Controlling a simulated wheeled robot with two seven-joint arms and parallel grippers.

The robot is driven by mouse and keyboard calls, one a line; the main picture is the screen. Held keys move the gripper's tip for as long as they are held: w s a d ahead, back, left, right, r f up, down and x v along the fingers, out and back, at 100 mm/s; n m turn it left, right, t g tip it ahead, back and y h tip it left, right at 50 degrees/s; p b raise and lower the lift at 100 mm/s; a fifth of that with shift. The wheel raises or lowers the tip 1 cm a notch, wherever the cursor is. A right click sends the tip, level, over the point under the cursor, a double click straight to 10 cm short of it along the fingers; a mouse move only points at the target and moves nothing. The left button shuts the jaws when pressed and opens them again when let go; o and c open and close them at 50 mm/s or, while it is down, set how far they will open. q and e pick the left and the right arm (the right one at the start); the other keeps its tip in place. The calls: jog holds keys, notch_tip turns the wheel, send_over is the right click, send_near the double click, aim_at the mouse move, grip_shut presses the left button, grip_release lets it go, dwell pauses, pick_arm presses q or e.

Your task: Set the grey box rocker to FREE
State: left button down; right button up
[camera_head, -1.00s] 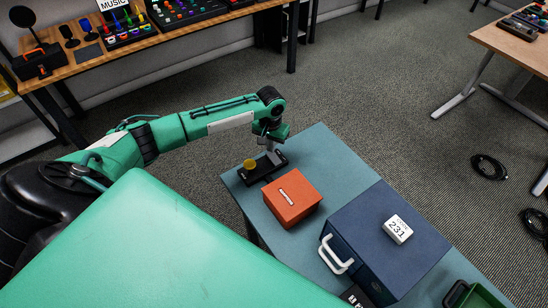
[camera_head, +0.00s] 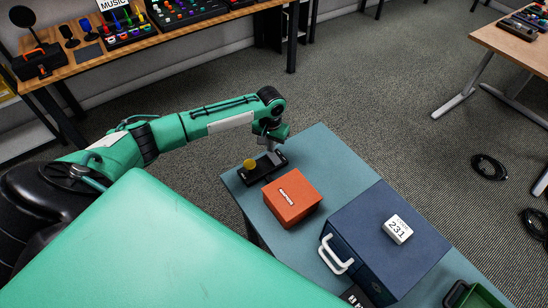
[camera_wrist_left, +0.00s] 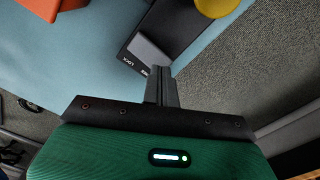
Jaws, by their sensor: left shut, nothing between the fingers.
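The dark box (camera_head: 248,176) with a yellow round knob (camera_head: 249,164) sits at the table's far left corner. In the left wrist view the dark box (camera_wrist_left: 181,24) shows a grey rocker (camera_wrist_left: 150,52), with small white lettering by its near end that seems to read LOCK. My left gripper (camera_head: 270,147) is over the rocker end of the box. In the left wrist view the gripper (camera_wrist_left: 161,72) is shut and empty, its tips right by the rocker; I cannot tell whether they touch. Part of the rocker is hidden behind the fingers. My right gripper is not in view.
An orange box (camera_head: 291,199) stands close to the dark box on the blue table (camera_head: 335,158). A large blue case (camera_head: 377,225) with a white handle and a 231 tag (camera_head: 397,229) stands farther right. A green bin (camera_head: 474,296) is at the lower right edge.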

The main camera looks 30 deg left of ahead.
pick_arm(q)
jog(key=shift+f, duration=0.35)
dwell(0.3)
jog(key=shift+f, duration=0.7)
dwell(0.3)
notch_tip(320, 180, up, 7)
jog(key=p, duration=0.8)
jog(key=shift+r, duration=0.1)
jog(key=shift+s, duration=0.1)
dwell(0.4)
